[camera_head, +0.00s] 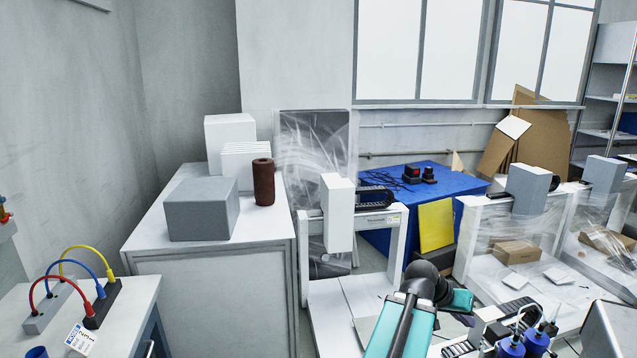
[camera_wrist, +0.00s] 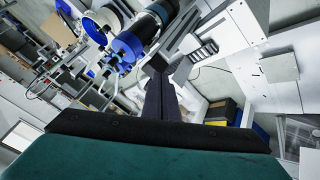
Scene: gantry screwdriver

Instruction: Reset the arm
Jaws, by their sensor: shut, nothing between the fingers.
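My gripper (camera_wrist: 157,66) shows in the wrist view as two dark fingers pressed together, pointing up from the black and teal wrist. It is shut and nothing shows between the fingers. Blue and black cylindrical tools (camera_wrist: 128,46) lie behind and to the left of the fingertips in that view; whether the fingers touch anything cannot be told. In the head view my teal and black arm reaches in from the bottom, right of the middle. My fingertips cannot be made out there. Two blue screwdriver-like tools (camera_head: 537,338) stand at the bottom right.
A white gantry frame (camera_head: 399,238) stands behind my arm, with more wrapped gantries to the right. A white bench (camera_head: 215,253) on the left bears a grey box (camera_head: 201,209) and a brown cylinder (camera_head: 264,183). Looped cables (camera_head: 72,262) are at lower left.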

